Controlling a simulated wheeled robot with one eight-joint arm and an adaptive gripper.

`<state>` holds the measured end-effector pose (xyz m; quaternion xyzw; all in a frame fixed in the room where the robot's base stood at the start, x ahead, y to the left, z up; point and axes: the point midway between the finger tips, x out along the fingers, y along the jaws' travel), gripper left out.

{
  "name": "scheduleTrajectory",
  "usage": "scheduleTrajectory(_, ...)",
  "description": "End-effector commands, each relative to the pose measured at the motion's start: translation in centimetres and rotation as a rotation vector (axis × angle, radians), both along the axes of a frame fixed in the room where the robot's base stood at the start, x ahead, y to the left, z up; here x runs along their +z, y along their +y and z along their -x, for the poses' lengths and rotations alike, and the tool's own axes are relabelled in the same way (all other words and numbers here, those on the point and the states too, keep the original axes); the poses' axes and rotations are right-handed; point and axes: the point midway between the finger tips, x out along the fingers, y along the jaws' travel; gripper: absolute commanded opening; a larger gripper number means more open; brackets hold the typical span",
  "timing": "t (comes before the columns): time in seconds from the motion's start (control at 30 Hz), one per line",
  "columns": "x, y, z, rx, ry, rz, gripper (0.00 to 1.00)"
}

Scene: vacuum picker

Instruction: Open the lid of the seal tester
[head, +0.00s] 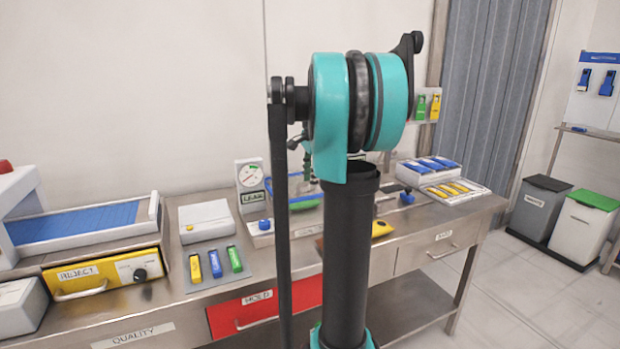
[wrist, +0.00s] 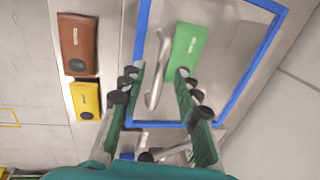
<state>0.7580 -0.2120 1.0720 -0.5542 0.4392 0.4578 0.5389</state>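The seal tester's clear lid, with a blue frame (wrist: 236,108), fills the middle of the wrist view and looks closed. A curved metal handle (wrist: 157,70) stands on it. A green packet (wrist: 187,48) shows through or beyond the lid. My gripper (wrist: 157,80) is open, its two fingers apart on either side of the handle's line. The handle is not clasped; I cannot tell how far above it the fingertips are. In the head view my arm hides most of the tester; a dial gauge (head: 249,176) and a green packet (head: 305,203) show beside the arm.
A brown packet (wrist: 78,45) and a yellow packet (wrist: 86,100) lie left of the tester in the wrist view. On the steel bench are a white box (head: 206,220), several small packets and a yellow REJECT drawer (head: 105,272). A red HOLD drawer (head: 262,307) is below.

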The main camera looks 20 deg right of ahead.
Motion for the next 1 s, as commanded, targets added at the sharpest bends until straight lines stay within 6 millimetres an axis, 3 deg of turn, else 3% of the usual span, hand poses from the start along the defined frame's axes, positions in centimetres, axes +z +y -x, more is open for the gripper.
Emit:
scheduleTrajectory(0.1,0.02,0.00,0.00,0.000,0.000,0.000,0.33)
scheduleTrajectory(0.37,0.04,0.00,0.01,0.000,0.000,0.000,0.00)
scheduleTrajectory(1.0,0.94,0.00,-0.36,0.001,0.043,0.002,0.00)
